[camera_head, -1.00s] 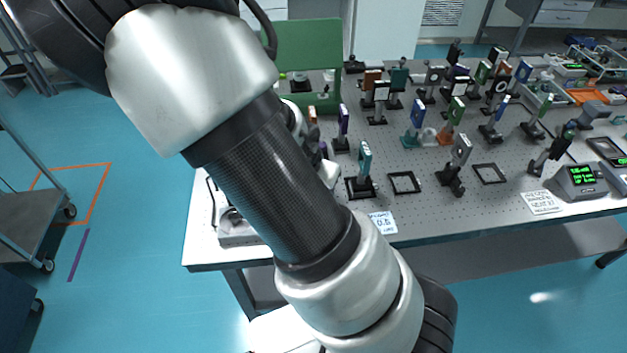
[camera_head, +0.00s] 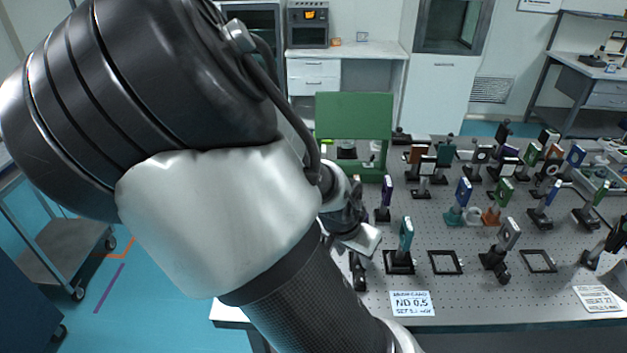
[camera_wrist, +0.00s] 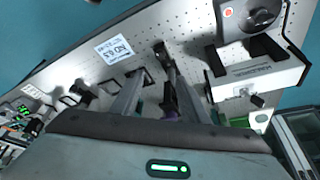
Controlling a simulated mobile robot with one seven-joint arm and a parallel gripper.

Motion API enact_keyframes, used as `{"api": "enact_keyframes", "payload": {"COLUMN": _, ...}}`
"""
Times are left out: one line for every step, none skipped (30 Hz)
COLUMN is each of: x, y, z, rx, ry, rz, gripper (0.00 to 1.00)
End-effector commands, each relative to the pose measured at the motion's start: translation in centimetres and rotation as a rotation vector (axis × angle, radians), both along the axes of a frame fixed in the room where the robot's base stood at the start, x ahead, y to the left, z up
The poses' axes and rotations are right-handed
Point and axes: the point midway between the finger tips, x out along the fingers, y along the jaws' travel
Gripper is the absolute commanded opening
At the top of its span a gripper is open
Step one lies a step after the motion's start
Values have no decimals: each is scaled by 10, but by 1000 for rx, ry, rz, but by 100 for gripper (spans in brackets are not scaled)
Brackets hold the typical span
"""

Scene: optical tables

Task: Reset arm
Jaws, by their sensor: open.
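My gripper (camera_wrist: 162,80) is open in the wrist view, its two fingers pointing over the optical table (camera_wrist: 190,28). A dark post mount (camera_wrist: 168,65) with a purple part lies in line with the gap between the fingers. I see no object clearly held. In the head view my arm covers the left and lower middle, and only a pale part near my gripper shows beside the teal-plated mount (camera_head: 405,236). A label card reading ND 0.5 (camera_head: 412,303) lies at the table's front edge and also shows in the wrist view (camera_wrist: 114,48).
Several optic mounts crowd the table's back and right. Two empty black square frames (camera_head: 446,262) (camera_head: 539,261) lie near the front. A green panel (camera_head: 353,118) stands at the back left. A grey instrument (camera_wrist: 258,75) shows at the wrist view's right. A cart (camera_head: 70,235) stands on the left floor.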

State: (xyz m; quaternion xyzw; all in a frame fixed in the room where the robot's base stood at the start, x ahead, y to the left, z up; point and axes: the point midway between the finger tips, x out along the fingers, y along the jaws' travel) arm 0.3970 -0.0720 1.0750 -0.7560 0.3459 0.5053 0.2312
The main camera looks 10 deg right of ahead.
Motion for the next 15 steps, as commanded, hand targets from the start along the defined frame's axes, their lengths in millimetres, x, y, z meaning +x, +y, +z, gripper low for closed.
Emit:
{"api": "enact_keyframes", "payload": {"x": 0, "y": 0, "z": 0, "rx": 1, "ry": 1, "rz": 0, "gripper": 41}}
{"api": "enact_keyframes", "payload": {"x": 0, "y": 1, "z": 0, "rx": 5, "ry": 2, "rz": 2, "gripper": 41}}
{"api": "enact_keyframes", "payload": {"x": -2, "y": 3, "z": -1, "rx": 17, "ry": 8, "rz": 5, "gripper": 41}}
{"api": "enact_keyframes", "payload": {"x": -3, "y": 6, "z": -2, "rx": 33, "ry": 14, "rz": 11, "gripper": 41}}
{"api": "enact_keyframes", "payload": {"x": -5, "y": 10, "z": -4, "rx": 55, "ry": 23, "rz": 17, "gripper": 41}}
{"api": "enact_keyframes", "payload": {"x": -9, "y": 18, "z": -5, "rx": 92, "ry": 39, "rz": 35, "gripper": 41}}
{"api": "enact_keyframes", "payload": {"x": -13, "y": 25, "z": -6, "rx": 130, "ry": 51, "rz": 51, "gripper": 41}}
{"api": "enact_keyframes", "payload": {"x": -16, "y": 34, "z": -5, "rx": 170, "ry": 63, "rz": 72, "gripper": 41}}
{"api": "enact_keyframes", "payload": {"x": -21, "y": 48, "z": -2, "rx": 229, "ry": 79, "rz": 109, "gripper": 41}}
{"api": "enact_keyframes", "payload": {"x": -25, "y": 58, "z": 3, "rx": 273, "ry": 86, "rz": 141, "gripper": 41}}
{"api": "enact_keyframes", "payload": {"x": -28, "y": 68, "z": 10, "rx": 316, "ry": 90, "rz": 178, "gripper": 41}}
{"api": "enact_keyframes", "payload": {"x": -32, "y": 81, "z": 21, "rx": 366, "ry": 90, "rz": 232, "gripper": 41}}
{"api": "enact_keyframes", "payload": {"x": -35, "y": 89, "z": 32, "rx": 398, "ry": 86, "rz": 276, "gripper": 41}}
{"api": "enact_keyframes", "payload": {"x": -39, "y": 96, "z": 43, "rx": 423, "ry": 79, "rz": 320, "gripper": 41}}
{"api": "enact_keyframes", "payload": {"x": -43, "y": 104, "z": 59, "rx": 447, "ry": 64, "rz": 380, "gripper": 41}}
